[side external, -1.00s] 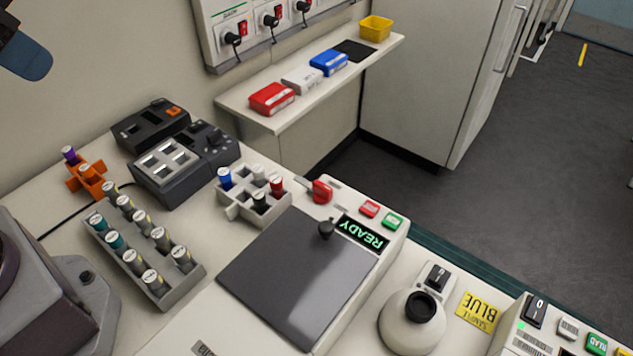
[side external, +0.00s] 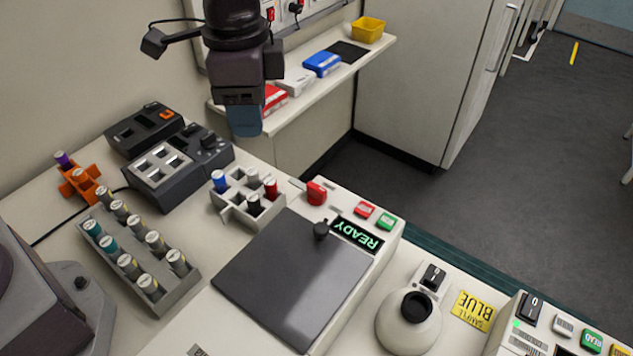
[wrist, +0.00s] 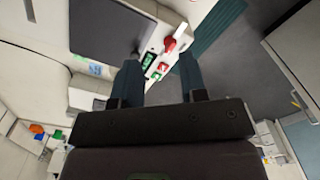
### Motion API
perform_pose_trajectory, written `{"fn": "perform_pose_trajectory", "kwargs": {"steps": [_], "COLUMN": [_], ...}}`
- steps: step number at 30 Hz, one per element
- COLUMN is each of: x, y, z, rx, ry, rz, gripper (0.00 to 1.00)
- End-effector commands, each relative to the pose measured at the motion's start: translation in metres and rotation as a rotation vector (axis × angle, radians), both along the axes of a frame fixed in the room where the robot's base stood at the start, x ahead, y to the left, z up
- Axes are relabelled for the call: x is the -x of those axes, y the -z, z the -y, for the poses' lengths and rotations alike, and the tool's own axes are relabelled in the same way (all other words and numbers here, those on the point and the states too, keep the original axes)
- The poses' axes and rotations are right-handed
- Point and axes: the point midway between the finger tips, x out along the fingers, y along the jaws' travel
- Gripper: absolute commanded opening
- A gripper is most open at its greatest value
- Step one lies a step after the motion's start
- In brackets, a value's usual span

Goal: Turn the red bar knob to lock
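The red bar knob (side external: 316,192) sits at the back corner of a white machine with a dark grey lid (side external: 285,280) and a display (side external: 356,236) reading READY. In the wrist view the knob (wrist: 170,44) shows beyond my fingertips, in the gap between them. My gripper (side external: 245,128) is in the air above and to the left of the knob in the side view, not touching it. The wrist view shows the two blue fingers of my gripper (wrist: 160,60) spread apart, with nothing held.
A red button (side external: 364,209) and a green button (side external: 386,221) are beside the knob. A small rack of capped vials (side external: 232,214) stands left of it. A shelf (side external: 385,48) with boxes is behind my gripper. A black lid knob (side external: 321,230) stands up nearby.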

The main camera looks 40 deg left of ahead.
Motion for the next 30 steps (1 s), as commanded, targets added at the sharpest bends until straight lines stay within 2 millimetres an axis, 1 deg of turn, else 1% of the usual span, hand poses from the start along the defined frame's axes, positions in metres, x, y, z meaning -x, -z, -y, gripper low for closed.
{"fn": "perform_pose_trajectory", "kwargs": {"steps": [1, 3, 6, 8, 9, 11, 12, 16, 19, 23, 30], "x": [-0.010, -0.023, -0.041, -0.052, -0.057, -0.061, -0.061, -0.060, -0.059, -0.059, -0.058], "y": [0.014, 0.028, 0.040, 0.038, 0.031, 0.023, 0.023, 0.026, 0.035, 0.056, 0.108], "z": [0.015, 0.032, 0.052, 0.058, 0.060, 0.061, 0.061, 0.060, 0.060, 0.060, 0.060], "rx": [-0.007, -0.012, -0.010, -0.006, -0.001, 0.001, -0.001, -0.003, -0.003, -0.004, -0.003], "ry": [0.086, 0.207, 0.380, 0.470, 0.518, 0.580, 0.614, 0.674, 0.681, 0.679, 0.679], "rz": [-0.021, -0.038, -0.044, -0.030, -0.013, 0.001, -0.001, -0.008, -0.011, -0.013, -0.012], "gripper": [0.39, 0.39, 0.39, 0.39, 0.39, 0.39, 0.39, 0.39, 0.39, 0.39, 0.39]}}
